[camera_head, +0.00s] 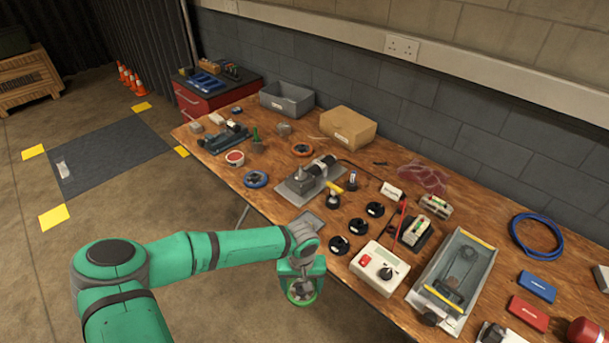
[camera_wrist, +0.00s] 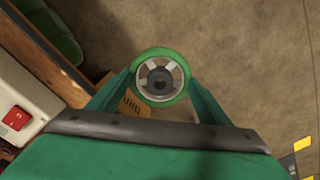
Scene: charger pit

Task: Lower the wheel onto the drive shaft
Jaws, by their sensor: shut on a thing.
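The wheel (camera_head: 301,291) has a green rim, pale spokes and a dark hub. My gripper (camera_head: 302,285) is shut on it, out past the table's front edge. A grey motor unit (camera_head: 319,167) stands on a flat metal plate (camera_head: 292,189) on the table, up and right of the gripper. It may carry the drive shaft, but the shaft is too small to make out. Wheel and unit are well apart.
The wooden table (camera_head: 275,205) is crowded. Several black discs (camera_head: 339,245) and a white box with a red switch (camera_head: 380,268) lie near the gripper. The floor left is open.

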